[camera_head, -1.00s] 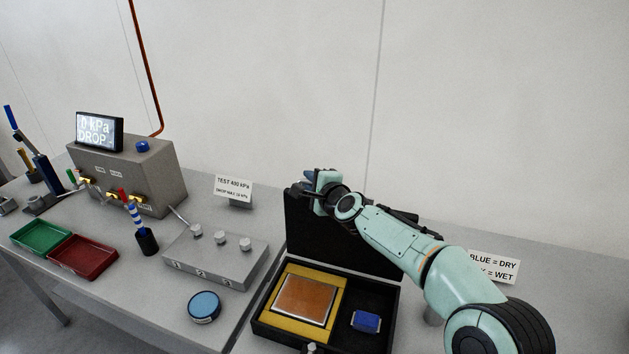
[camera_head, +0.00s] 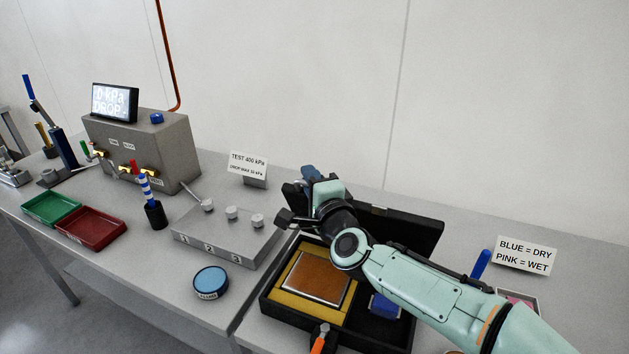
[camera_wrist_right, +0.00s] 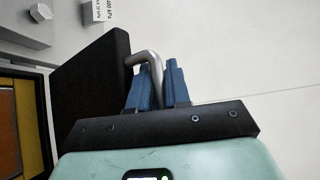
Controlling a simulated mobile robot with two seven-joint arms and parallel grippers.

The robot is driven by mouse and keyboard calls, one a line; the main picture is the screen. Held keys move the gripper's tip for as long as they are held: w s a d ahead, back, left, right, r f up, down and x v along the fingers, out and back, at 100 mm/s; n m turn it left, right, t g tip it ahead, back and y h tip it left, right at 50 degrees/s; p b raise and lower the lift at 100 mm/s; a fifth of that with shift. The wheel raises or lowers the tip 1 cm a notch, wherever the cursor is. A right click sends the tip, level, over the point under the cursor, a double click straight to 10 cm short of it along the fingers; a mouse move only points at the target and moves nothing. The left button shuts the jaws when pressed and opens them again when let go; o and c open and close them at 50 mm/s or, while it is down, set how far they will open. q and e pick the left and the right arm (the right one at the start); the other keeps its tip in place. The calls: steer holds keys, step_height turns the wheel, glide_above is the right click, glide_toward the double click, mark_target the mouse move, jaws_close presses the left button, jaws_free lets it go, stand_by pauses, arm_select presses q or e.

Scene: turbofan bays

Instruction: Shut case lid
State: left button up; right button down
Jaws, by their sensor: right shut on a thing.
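The black case (camera_head: 268,309) sits open on the table, with its black lid (camera_head: 418,238) raised at the back edge. The lid also shows in the right wrist view (camera_wrist_right: 90,85). My right gripper (camera_head: 308,173) is at the lid's upper edge. In the right wrist view its blue fingers (camera_wrist_right: 158,85) are shut on the bent metal handle (camera_wrist_right: 146,60) of the lid. A copper-brown plate (camera_head: 318,278) lies in yellow foam in the case, beside a blue item (camera_head: 384,306) partly hidden by my arm. My left gripper is not in view.
A grey block with several knobs (camera_head: 225,237) and a round blue tin (camera_head: 210,281) stand left of the case. A BLUE = DRY sign (camera_head: 526,256) and a blue stick (camera_head: 481,264) are to the right. An orange-handled item (camera_head: 320,339) is at the case's front.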

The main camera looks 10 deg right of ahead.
steer(key=shift+s+a+r, duration=0.1)
steer(key=shift+s+r, duration=0.05)
steer(key=shift+r, duration=0.25)
steer(key=c, duration=1.4)
jaws_free()
steer(key=shift+c, duration=0.2)
steer(key=shift+f, duration=0.15)
steer(key=shift+s, duration=0.2)
steer(key=s+d+b, duration=0.1)
steer(key=s, duration=1.2)
steer(key=shift+d, duration=0.2)
steer(key=shift+f, duration=0.15)
